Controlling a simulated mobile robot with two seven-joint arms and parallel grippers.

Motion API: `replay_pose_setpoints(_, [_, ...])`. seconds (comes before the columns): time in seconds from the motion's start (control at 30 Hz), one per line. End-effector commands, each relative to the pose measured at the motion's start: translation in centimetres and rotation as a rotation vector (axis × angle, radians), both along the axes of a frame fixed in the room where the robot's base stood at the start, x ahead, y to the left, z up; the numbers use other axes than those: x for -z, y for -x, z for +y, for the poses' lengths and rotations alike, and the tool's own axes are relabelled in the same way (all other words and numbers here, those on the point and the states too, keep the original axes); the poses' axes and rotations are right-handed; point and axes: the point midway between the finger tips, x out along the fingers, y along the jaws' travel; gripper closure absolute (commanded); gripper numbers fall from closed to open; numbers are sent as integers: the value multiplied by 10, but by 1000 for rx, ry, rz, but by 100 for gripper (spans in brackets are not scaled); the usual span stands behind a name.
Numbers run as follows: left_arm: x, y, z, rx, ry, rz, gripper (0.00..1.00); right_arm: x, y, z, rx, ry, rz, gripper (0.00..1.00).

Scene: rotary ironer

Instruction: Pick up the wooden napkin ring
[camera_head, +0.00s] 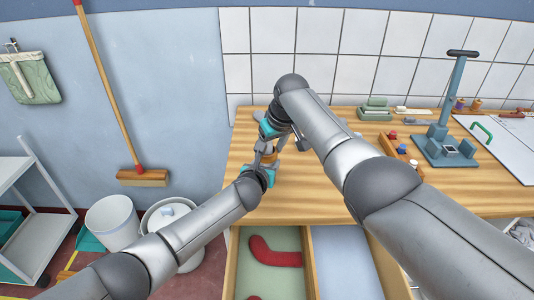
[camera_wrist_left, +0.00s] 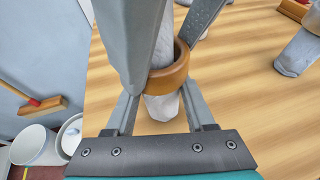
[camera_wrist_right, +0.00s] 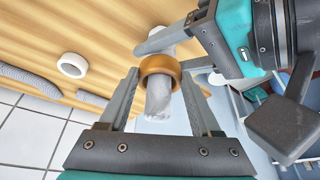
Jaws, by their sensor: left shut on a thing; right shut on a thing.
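The wooden napkin ring (camera_wrist_left: 170,76) is a brown band around a rolled pale grey napkin (camera_wrist_left: 162,106). In the right wrist view the ring (camera_wrist_right: 160,70) sits between the fingertips of my right gripper (camera_wrist_right: 160,76), which is shut on it. The napkin (camera_wrist_right: 158,100) sticks out of the ring on both sides. My left gripper (camera_wrist_left: 160,100) is shut on the napkin beside the ring. In the head view my left gripper (camera_head: 264,160) and right gripper (camera_head: 277,146) meet above the wooden table, and the arms largely hide the ring and napkin.
A white ring (camera_wrist_right: 72,65) and grey rolls (camera_wrist_right: 30,80) lie on the table. An open drawer (camera_head: 268,275) stands below.

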Motion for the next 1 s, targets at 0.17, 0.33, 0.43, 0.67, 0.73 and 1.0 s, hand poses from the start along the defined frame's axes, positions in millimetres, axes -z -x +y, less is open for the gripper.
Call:
replay_pose_setpoints(0.17, [0,0,0,0,0,0,72,0,0,0,0,0,0,73])
replay_pose_setpoints(0.33, [0,0,0,0,0,0,72,0,0,0,0,0,0,89])
replay_pose_setpoints(0.43, [0,0,0,0,0,0,72,0,0,0,0,0,0,89])
replay_pose_setpoints(0.67, [0,0,0,0,0,0,72,-13,-1,0,0,-1,-3,89])
replay_pose_setpoints(0.73, [0,0,0,0,0,0,72,-25,-1,0,0,0,-5,89])
replay_pose_setpoints(1.0, [0,0,0,0,0,0,72,-79,-1,0,0,-1,-3,89])
